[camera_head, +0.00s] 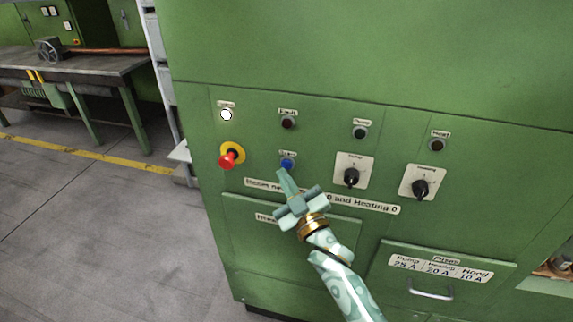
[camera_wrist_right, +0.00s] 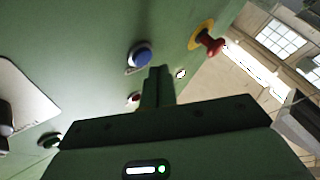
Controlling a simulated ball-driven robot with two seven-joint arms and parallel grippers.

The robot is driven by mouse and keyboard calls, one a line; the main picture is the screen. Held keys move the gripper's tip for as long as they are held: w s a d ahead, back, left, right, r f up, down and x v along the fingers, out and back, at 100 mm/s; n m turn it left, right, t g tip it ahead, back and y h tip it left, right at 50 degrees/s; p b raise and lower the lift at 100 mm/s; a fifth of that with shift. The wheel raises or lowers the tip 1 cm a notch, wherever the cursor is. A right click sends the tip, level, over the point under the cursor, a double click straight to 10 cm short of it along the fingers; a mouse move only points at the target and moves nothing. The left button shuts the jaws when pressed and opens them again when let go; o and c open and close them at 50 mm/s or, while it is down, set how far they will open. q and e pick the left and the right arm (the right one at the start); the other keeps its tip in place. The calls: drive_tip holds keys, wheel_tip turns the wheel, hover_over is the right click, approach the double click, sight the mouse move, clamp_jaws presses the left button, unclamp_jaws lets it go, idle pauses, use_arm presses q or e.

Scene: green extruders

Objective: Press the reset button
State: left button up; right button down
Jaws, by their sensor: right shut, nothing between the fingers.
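The blue reset button (camera_head: 287,163) sits on the green machine panel (camera_head: 300,100), under a small label. It also shows in the right wrist view (camera_wrist_right: 140,56), beyond the fingertips and a little to their left. My right gripper (camera_head: 282,173) is shut and empty, its tips just below the blue button in the head view. In the wrist view the closed fingers (camera_wrist_right: 158,72) point at the panel near the button. I cannot tell whether they touch the panel; the button shows uncovered. My left gripper is not in view.
A red emergency knob (camera_head: 228,159) on a yellow ring projects left of the blue button. Two black rotary switches (camera_head: 351,177) (camera_head: 420,188) are to the right. A white lamp (camera_head: 226,114) and dark lamps (camera_head: 288,123) sit above. A workbench (camera_head: 80,70) stands at the back left.

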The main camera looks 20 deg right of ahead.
drive_tip(key=s+a, duration=0.1)
drive_tip(key=s, duration=0.1)
drive_tip(key=s+a+p, duration=0.1)
drive_tip(key=s+a, duration=0.1)
drive_tip(key=shift+s, duration=0.1)
drive_tip(key=shift+f, duration=0.15)
idle(0.7)
